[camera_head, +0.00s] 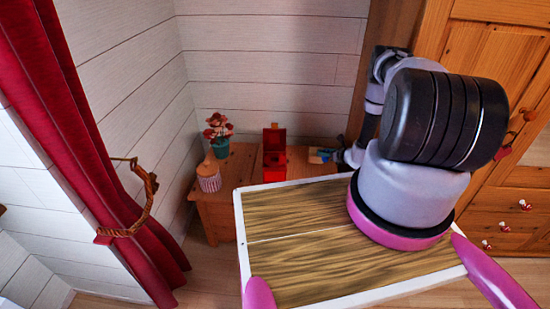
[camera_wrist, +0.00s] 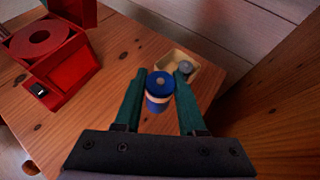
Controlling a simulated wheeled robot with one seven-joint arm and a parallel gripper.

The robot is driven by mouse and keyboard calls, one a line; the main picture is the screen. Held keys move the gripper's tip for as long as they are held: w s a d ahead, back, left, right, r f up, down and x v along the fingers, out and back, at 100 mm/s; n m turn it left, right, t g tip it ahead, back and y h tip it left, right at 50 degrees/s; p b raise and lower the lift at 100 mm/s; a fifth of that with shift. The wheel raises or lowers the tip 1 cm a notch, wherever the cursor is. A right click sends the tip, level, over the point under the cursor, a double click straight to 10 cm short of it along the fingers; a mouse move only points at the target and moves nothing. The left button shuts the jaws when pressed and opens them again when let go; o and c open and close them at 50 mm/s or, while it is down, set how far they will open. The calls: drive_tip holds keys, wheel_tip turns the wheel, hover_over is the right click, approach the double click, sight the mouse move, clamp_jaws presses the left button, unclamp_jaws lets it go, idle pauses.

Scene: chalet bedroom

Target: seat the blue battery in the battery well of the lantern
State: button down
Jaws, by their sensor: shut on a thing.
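The blue battery (camera_wrist: 158,88), with a pale band around it, stands roughly upright between the green fingers of my gripper (camera_wrist: 159,78). The gripper is shut on it. Whether its bottom touches the tabletop, I cannot tell. The red lantern (camera_wrist: 58,72) is at the upper left of the wrist view, with its lid raised and a round opening on top. In the head view the lantern (camera_head: 274,163) stands on the wooden table, left of my gripper (camera_head: 337,156), which is small and unclear there.
A tan tray (camera_wrist: 205,73) with a grey cylinder (camera_wrist: 185,67) lies just behind the battery. Bare tabletop (camera_wrist: 105,100) separates battery and lantern. In the head view, a potted plant (camera_head: 219,140) and a striped jar (camera_head: 208,178) stand left of the lantern. A wooden cabinet (camera_head: 500,190) is at right.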

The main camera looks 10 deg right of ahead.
drive_tip(key=w+a+r, duration=0.3)
drive_tip(key=a+r, duration=0.2)
drive_tip(key=a, duration=0.5)
wheel_tip(320, 180, up, 4)
hover_over(275, 155)
drive_tip(key=s, duration=0.3)
drive_tip(key=shift+n+y, duration=0.3)
drive_tip(key=f, duration=0.6)
drive_tip(key=a+f, duration=0.1)
drive_tip(key=f, duration=0.2)
drive_tip(key=shift+s+f, duration=0.1)
drive_tip(key=shift+s, duration=0.05)
drive_tip(key=shift+c, duration=2.4)
unclamp_jaws()
drive_tip(key=shift+f, duration=0.1)
